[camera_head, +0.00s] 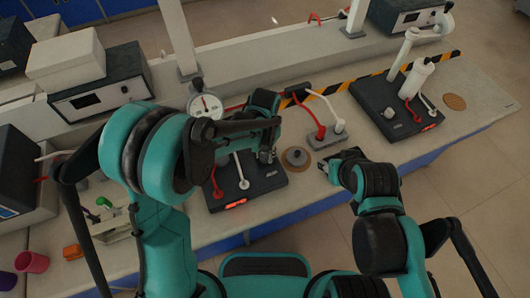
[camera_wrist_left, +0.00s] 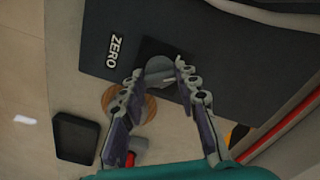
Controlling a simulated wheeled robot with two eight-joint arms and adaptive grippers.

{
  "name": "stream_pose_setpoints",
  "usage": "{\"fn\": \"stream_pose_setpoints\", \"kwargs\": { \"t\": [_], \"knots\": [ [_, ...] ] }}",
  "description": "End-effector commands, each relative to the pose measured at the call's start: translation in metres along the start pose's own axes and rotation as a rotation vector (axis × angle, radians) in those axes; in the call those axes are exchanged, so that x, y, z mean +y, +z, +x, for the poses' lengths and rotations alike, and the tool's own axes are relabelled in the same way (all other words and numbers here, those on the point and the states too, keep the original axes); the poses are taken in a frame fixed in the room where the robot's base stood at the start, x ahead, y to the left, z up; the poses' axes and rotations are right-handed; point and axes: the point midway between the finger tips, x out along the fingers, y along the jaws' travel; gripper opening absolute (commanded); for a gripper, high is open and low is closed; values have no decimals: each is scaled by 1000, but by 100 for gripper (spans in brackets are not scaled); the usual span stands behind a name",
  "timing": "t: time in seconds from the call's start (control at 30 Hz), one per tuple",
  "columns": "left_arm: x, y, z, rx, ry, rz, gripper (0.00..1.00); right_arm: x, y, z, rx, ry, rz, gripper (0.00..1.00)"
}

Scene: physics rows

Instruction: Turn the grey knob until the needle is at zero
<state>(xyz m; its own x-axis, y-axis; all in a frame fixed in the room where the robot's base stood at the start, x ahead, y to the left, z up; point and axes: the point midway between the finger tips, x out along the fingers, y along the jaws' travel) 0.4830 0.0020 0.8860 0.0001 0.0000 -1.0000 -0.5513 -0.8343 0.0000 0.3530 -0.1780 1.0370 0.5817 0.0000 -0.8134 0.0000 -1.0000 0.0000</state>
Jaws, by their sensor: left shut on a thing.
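My left gripper (camera_head: 266,150) reaches down over the dark box (camera_head: 262,182) on the bench. In the left wrist view its two fingertips (camera_wrist_left: 166,74) close around the grey knob (camera_wrist_left: 160,70) on the dark box, beside a label reading ZERO (camera_wrist_left: 116,48). The gripper and arm mostly hide the knob in the head view. A round white dial (camera_head: 205,106) stands behind the box; its needle is too small to read. My right gripper (camera_head: 345,160) is empty-looking near the front edge of the bench, apart from the box; its jaw opening is unclear.
A second dark apparatus (camera_head: 395,108) stands farther right. White rail (camera_head: 260,62) and boxed instruments (camera_head: 95,85) line the back.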

Motion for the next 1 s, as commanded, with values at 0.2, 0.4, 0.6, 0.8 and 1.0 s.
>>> {"fn": "stream_pose_setpoints", "kwargs": {
  "t": [0.2,0.4,0.6,0.8,1.0],
  "knots": [
    [0,0,0,0,0,-18,2,0,0,0,0,0,0,40],
    [0,0,0,0,0,-18,2,0,0,0,0,0,0,40],
    [0,0,0,0,0,-17,52,0,0,0,0,0,0,40],
    [0,0,0,0,0,-17,52,0,0,0,0,0,0,40],
    [0,0,-11,0,0,-17,52,0,0,0,0,0,0,40]
  ]
}}
